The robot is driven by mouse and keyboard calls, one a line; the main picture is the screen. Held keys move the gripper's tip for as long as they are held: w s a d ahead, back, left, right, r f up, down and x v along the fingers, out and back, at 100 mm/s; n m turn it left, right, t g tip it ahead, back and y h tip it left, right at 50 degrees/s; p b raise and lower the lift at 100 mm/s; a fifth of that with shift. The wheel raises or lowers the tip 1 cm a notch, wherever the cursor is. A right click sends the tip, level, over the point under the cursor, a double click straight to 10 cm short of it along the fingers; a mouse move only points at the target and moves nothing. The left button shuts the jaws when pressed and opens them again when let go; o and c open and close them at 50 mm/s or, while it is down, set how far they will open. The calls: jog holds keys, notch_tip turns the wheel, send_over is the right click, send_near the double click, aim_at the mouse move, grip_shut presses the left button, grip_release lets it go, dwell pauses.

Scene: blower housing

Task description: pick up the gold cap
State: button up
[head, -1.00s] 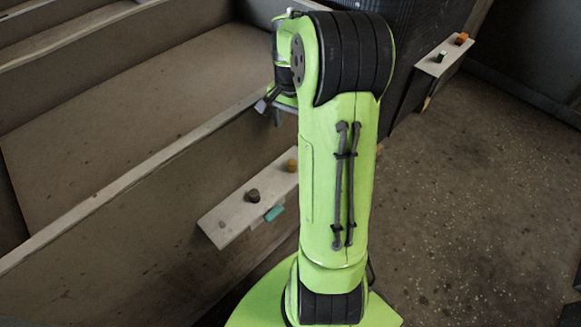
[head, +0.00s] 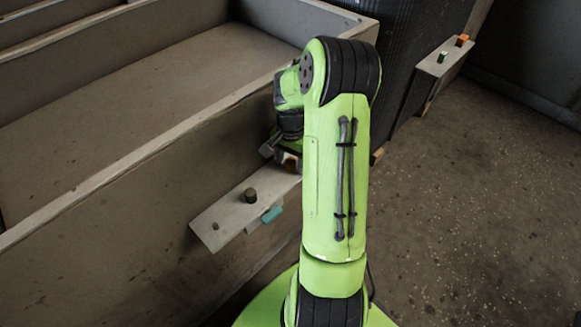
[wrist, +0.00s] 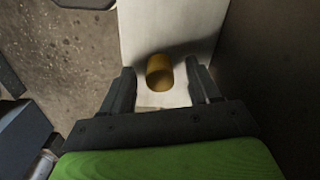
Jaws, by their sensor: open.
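The gold cap (wrist: 159,72) is a small yellow-gold cylinder on a pale shelf (wrist: 133,35) in the wrist view. My gripper (wrist: 160,82) is open, with one dark finger on each side of the cap and gaps between the fingers and the cap. In the head view my gripper (head: 284,153) is low over the right end of the shelf (head: 228,207), partly behind my arm. The cap is mostly hidden there by the gripper.
A dark knob (head: 250,195) stands on the shelf, and a teal piece (head: 271,214) is at its front edge. A large grey-brown bin (head: 130,170) rises behind the shelf. Another shelf (head: 437,66) with green and orange pieces is at the upper right. Speckled floor lies right.

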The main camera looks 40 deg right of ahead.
jog(key=c, duration=1.1)
notch_tip(320, 180, up, 28)
jog(key=p, duration=1)
